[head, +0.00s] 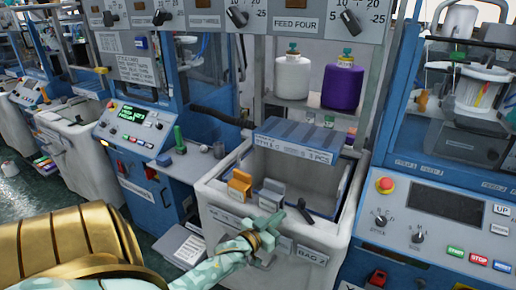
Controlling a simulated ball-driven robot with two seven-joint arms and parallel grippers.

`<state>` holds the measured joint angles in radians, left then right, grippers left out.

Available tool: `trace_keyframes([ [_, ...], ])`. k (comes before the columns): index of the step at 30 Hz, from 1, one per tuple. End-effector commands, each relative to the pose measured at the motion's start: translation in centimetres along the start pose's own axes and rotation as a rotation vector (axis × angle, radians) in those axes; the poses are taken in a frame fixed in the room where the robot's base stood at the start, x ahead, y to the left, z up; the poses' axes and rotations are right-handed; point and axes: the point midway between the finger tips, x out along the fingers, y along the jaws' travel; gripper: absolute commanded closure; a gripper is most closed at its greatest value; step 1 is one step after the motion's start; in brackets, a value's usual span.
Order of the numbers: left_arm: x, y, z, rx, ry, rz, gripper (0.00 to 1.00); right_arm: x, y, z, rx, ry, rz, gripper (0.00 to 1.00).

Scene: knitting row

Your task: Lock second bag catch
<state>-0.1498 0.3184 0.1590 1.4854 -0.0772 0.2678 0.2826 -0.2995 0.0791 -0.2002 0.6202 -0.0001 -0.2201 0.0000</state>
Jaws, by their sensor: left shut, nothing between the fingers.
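A white bin (345,228) stands in the middle, with a label reading "BAG 2" (312,254) on its front. An orange catch-like piece (240,184) and a pale grey one (271,193) sit at its front rim. A small black lever (305,210) sits to their right on the same rim. My left gripper (277,219), pale green with gold bands, reaches in from the lower left. It is shut and empty, in front of the rim and close to the black lever; I cannot tell whether they touch. It hides part of the bin's front. My right gripper is out of view.
A blue control panel with a red emergency button (386,185) stands close on the right. Another blue panel with a lit screen (131,114) is on the left.

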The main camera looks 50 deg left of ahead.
Motion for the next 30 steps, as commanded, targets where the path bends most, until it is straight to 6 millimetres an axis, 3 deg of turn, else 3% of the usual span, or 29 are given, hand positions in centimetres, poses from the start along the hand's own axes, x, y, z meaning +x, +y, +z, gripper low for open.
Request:
trace_keyframes([
  [6, -5.4, 0.0, 0.0, 0.0, -0.004, 0.0, 1.0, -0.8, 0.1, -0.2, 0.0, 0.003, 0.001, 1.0],
  [13, -9.2, 0.0, 0.1, 0.0, -0.002, 0.0, 1.0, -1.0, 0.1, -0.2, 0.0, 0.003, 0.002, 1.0],
  [19, -10.2, 0.0, 0.0, 0.001, 0.0, 0.0, 1.0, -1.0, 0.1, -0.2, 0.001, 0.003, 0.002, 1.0],
  [30, -9.8, 0.1, -0.7, 0.0, 0.013, 0.001, 1.0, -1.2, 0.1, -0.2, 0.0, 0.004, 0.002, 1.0],
])
